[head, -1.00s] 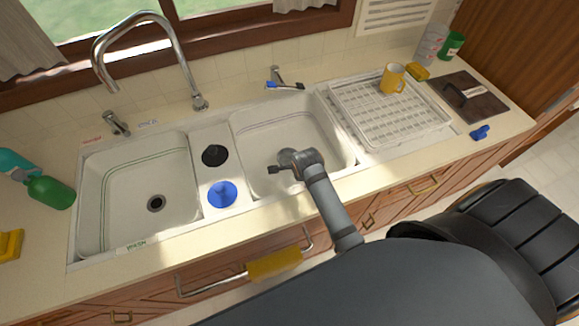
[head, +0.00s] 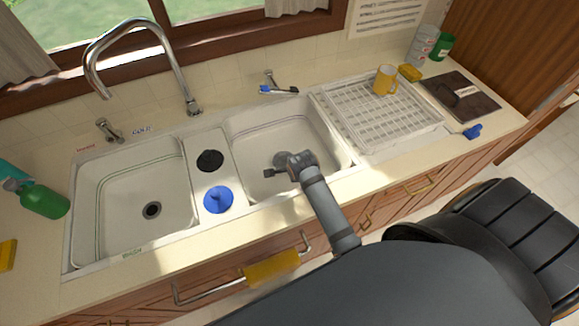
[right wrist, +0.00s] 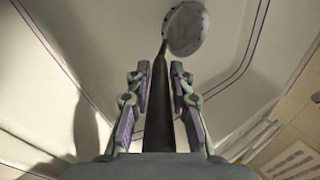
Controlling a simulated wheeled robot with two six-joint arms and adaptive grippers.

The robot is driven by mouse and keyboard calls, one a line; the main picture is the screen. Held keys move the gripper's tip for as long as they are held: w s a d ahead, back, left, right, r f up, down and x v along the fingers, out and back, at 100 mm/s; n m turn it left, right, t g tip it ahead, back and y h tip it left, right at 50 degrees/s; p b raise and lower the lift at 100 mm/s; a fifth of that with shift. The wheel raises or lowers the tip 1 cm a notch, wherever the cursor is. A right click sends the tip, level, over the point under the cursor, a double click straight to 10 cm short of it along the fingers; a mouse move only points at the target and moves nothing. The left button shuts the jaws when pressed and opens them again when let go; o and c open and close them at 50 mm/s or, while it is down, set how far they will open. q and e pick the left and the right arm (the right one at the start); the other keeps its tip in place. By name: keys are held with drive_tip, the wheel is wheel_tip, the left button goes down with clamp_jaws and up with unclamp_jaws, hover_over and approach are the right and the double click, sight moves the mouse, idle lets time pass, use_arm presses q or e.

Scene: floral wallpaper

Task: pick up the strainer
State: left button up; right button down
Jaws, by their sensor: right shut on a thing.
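The strainer has a round grey head (right wrist: 186,28) and a long dark handle (right wrist: 159,115) in the right wrist view. The head is at the top of that view, against the pale sink. My right gripper (right wrist: 160,88) is shut on the handle, which runs between its two fingers. In the head view my right gripper (head: 279,171) is low over the right sink basin (head: 325,135). A grey round shape (head: 282,159) shows beside it; I cannot tell if that is the strainer head or the drain. My left gripper is not in view.
A white dish rack (head: 365,125) with a yellow mug (head: 385,80) stands right of the basin. A chrome faucet (head: 190,80) rises behind the sink. A blue plug (head: 218,199) and a black round piece (head: 210,160) sit on the divider. The left basin (head: 120,190) is empty.

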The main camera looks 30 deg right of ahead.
wheel_tip(320, 180, up, 10)
drive_tip(key=shift+f+b, duration=0.1)
drive_tip(key=shift+b, duration=0.35)
wheel_tip(320, 180, up, 8)
drive_tip(key=p, duration=0.8)
drive_tip(key=shift+w+r, duration=0.1)
drive_tip(key=shift+r, duration=0.1)
